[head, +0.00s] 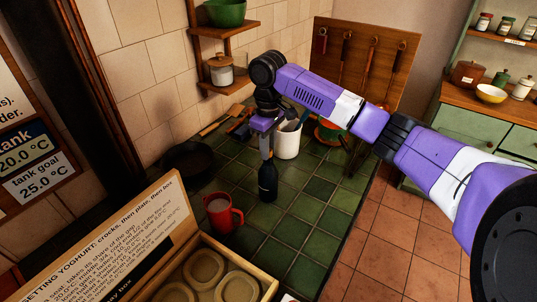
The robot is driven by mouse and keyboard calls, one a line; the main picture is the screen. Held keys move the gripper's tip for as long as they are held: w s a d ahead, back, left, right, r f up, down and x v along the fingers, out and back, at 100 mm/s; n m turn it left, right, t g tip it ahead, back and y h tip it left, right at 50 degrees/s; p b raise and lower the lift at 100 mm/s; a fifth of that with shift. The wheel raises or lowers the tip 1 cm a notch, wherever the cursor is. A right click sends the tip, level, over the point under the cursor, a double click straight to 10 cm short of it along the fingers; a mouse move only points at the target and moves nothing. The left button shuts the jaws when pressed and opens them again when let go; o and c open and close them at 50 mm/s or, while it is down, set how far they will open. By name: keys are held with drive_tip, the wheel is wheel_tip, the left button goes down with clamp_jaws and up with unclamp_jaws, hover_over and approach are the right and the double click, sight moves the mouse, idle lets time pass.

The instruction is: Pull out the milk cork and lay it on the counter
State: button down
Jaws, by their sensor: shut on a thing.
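A dark bottle (267,182) stands upright on the green tiled counter (310,212), left of its middle. My gripper (266,149) points straight down over the bottle, in line with its neck. It is shut at the bottle's top. The cork itself is hidden by the fingers, and I cannot see whether it is still seated in the neck.
A red mug (219,214) stands left of the bottle, and a white utensil crock (288,142) behind it. A dark pan (189,158) is at the back left. A wooden box of round lids (270,288) is in front. Bare tiles lie right of the bottle.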

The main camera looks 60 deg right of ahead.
drive_tip(key=shift+r+p, duration=0.4)
idle(0.7)
drive_tip(key=shift+r+p, duration=0.9)
wheel_tip(320, 180, up, 3)
drive_tip(key=p, duration=0.2)
drive_tip(key=shift+f+p, duration=0.15)
drive_tip(key=shift+p, duration=0.15)
drive_tip(key=shift+r, duration=1.8)
